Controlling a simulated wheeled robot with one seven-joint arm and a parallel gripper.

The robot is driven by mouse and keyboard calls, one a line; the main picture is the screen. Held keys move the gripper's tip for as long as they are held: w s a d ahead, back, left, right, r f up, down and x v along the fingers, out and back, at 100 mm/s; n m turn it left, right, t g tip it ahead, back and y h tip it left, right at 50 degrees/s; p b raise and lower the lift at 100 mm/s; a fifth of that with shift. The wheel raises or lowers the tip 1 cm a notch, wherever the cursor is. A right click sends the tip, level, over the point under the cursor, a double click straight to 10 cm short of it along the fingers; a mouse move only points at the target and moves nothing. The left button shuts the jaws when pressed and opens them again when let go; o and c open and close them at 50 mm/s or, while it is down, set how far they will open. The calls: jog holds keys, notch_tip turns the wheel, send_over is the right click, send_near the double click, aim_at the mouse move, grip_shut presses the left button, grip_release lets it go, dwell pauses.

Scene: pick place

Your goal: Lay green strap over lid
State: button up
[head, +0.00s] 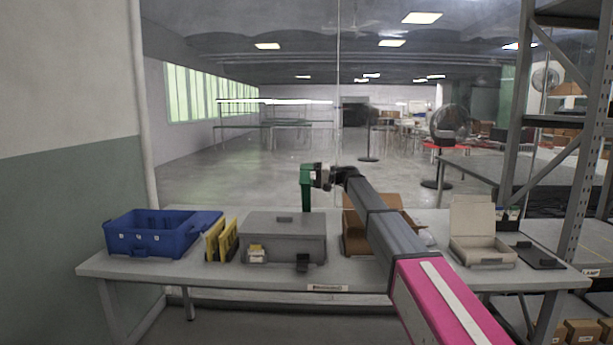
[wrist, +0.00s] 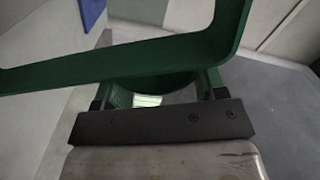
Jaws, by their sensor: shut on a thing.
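The green strap (head: 306,192) is a stiff-looking bent band held above the back of the bench, one end hanging down. In the wrist view the strap (wrist: 120,58) crosses the picture and bends upward at the right. My gripper (head: 316,177) is shut on the strap; the wrist view shows its fingers behind the band, partly hidden by it. A grey box with a closed flat lid (head: 284,222) sits on the bench, below and left of my gripper. The strap is apart from the lid. The grey surface at the right of the wrist view may be this box.
The bench (head: 200,275) also holds a blue bin (head: 150,240), yellow upright pieces (head: 221,240) and a brown open carton (head: 355,232), partly behind my arm. A beige open box (head: 480,240) and a dark flat piece (head: 538,256) stand at right. A shelf post rises at far right.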

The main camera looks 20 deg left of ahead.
jog(key=s+d+f+n, duration=0.1)
jog(key=s+f+n, duration=0.1)
jog(key=s, duration=0.3)
jog(key=s+d+f+n, duration=0.1)
jog(key=s+f+n, duration=0.1)
jog(key=s+n, duration=0.3)
jog(key=shift+s+d, duration=0.3)
jog(key=shift+s, duration=0.05)
jog(key=shift+f, duration=0.1)
jog(key=o, duration=1)
jog(key=shift+c, duration=0.2)
jog(key=v, duration=1)
jog(key=shift+d, duration=0.35)
jog(key=shift+w, duration=0.15)
